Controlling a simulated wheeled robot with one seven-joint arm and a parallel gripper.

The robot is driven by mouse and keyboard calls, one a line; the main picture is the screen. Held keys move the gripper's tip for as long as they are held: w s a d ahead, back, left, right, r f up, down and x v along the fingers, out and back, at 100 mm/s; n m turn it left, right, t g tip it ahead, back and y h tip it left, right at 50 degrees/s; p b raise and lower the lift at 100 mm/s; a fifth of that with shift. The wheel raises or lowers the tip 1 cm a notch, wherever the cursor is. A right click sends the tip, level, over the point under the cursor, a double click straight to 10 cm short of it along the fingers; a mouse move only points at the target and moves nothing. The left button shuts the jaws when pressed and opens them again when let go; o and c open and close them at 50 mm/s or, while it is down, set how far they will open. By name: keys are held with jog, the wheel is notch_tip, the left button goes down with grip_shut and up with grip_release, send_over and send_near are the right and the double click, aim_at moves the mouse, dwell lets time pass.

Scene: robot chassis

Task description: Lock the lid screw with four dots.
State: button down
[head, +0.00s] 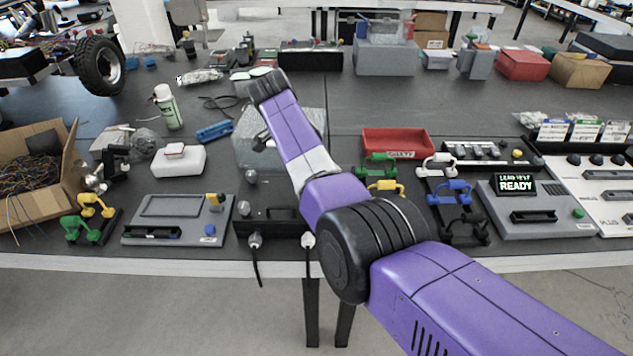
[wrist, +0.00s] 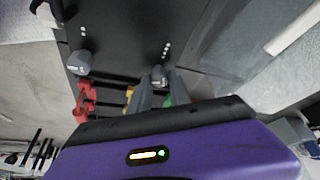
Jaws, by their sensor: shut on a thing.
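In the wrist view a dark lid plate (wrist: 120,40) fills the upper middle. A grey screw knob (wrist: 159,72) stands on it, with a row of several white dots above it. My gripper (wrist: 160,88) has its grey fingers shut on this knob, one on each side, hiding its lower part. A second grey screw knob (wrist: 78,62) stands apart to the left, with a shorter row of white dots above it. In the head view my purple arm reaches to the middle of the table, and its end near a grey box (head: 312,122) is partly hidden.
Red (wrist: 84,102), yellow and green parts lie close beside the fingers in the wrist view. On the table, a red tray (head: 400,143), colored handles and a grey "READY" panel (head: 535,222) stand right. A cardboard box (head: 38,200) is left.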

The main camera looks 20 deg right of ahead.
jog(key=shift+w+a+f+m+g+b, duration=0.2)
jog(key=shift+m+b, duration=0.45)
jog(key=shift+b, duration=0.9)
jog(key=shift+w+d+r+m+g+b, duration=0.1)
jog(key=shift+m+g+b, duration=0.4)
jog(key=shift+b, duration=1)
jog(key=shift+s+m+b, duration=0.2)
jog(key=shift+m+b, duration=0.45)
jog(key=shift+b, duration=0.25)
jog(key=c, duration=1.2)
grip_release()
jog(key=shift+r, duration=0.2)
